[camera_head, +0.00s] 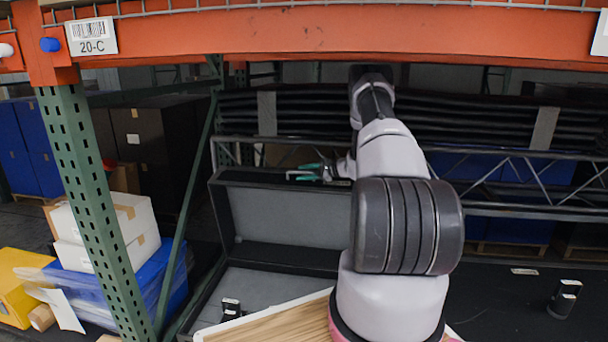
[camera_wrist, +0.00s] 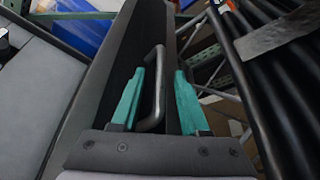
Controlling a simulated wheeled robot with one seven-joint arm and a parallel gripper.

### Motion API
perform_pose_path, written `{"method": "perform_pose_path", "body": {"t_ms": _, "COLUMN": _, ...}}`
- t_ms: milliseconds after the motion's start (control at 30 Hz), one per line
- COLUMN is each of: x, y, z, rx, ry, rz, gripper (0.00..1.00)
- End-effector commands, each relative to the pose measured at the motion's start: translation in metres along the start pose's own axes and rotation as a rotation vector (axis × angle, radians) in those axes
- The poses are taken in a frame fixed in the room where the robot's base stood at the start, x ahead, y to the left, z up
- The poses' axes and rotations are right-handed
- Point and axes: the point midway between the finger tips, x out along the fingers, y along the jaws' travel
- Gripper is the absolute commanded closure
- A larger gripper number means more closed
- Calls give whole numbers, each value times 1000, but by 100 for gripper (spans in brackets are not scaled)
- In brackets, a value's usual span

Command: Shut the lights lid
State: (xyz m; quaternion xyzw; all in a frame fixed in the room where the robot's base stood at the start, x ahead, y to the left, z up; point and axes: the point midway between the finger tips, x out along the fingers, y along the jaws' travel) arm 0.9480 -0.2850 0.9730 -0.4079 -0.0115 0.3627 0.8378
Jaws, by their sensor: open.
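The lights lid (camera_head: 285,212) is a dark panel with grey lining, standing raised at the back of an open black case (camera_head: 205,295). My gripper (camera_head: 294,172) is at the lid's top edge, with its teal fingers apart. In the wrist view, my gripper (camera_wrist: 160,75) is open, with one finger on each side of a black bar handle (camera_wrist: 157,85) on the lid's dark edge (camera_wrist: 118,60). The handle lies between the fingers and looks closer to the left one; I cannot tell whether they touch. My arm hides the lid's right part.
A small black item with a white label (camera_head: 231,308) is in the case. A wooden board (camera_head: 270,328) is in front. Strapped black tubes (camera_head: 480,120) and a metal truss (camera_head: 500,165) are close behind the lid. A green rack post (camera_head: 95,200) stands left, an orange beam (camera_head: 250,32) above.

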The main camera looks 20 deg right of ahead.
Motion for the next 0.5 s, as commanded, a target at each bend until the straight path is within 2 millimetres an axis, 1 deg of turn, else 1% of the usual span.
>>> {"method": "perform_pose_path", "body": {"t_ms": 167, "x": 0, "y": 0, "z": 0, "rx": 0, "ry": 0, "rz": 0, "gripper": 55}}
{"method": "perform_pose_path", "body": {"t_ms": 200, "x": 0, "y": 0, "z": 0, "rx": 0, "ry": 0, "rz": 0, "gripper": 59}}
{"method": "perform_pose_path", "body": {"t_ms": 267, "x": 0, "y": 0, "z": 0, "rx": 0, "ry": 0, "rz": 0, "gripper": 82}}
{"method": "perform_pose_path", "body": {"t_ms": 300, "x": 0, "y": 0, "z": 0, "rx": 0, "ry": 0, "rz": 0, "gripper": 98}}
{"method": "perform_pose_path", "body": {"t_ms": 333, "x": 0, "y": 0, "z": 0, "rx": 0, "ry": 0, "rz": 0, "gripper": 100}}
{"method": "perform_pose_path", "body": {"t_ms": 500, "x": 0, "y": 0, "z": 0, "rx": 0, "ry": 0, "rz": 0, "gripper": 100}}
